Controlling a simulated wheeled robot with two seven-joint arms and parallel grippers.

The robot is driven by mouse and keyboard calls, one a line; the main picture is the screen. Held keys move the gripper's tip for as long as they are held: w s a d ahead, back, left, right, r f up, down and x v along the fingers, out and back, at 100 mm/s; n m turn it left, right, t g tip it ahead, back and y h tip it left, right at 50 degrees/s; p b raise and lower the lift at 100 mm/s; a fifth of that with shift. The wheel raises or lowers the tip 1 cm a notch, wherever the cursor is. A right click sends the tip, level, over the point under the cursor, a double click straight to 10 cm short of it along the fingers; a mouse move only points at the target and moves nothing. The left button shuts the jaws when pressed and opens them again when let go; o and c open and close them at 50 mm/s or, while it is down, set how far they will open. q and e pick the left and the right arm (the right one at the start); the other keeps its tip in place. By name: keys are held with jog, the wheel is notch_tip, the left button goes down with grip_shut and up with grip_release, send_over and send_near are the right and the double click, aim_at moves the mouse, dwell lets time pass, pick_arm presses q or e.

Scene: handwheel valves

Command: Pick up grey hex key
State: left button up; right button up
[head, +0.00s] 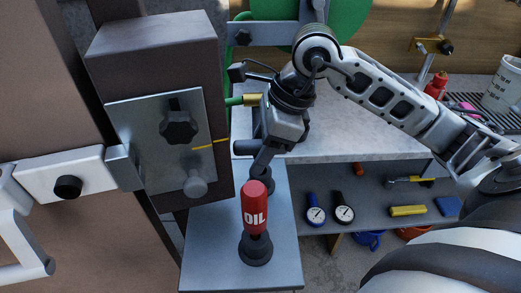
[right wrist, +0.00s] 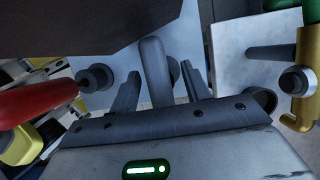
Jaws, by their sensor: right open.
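The grey hex key (right wrist: 153,70) shows in the right wrist view as a thick, rounded grey bar between the two fingers of my right gripper (right wrist: 160,92). Its near end is hidden by the gripper body. It seems to stand in a round black base. In the head view the key is mostly covered by the gripper. My left gripper is not in view.
A brown block with a metal plate (head: 150,140) and black knob rises close on the left. A shelf on the right holds two gauges (head: 316,214) and a yellow item (head: 408,211).

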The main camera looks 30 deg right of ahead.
grip_shut()
jog(key=shift+r, duration=0.15)
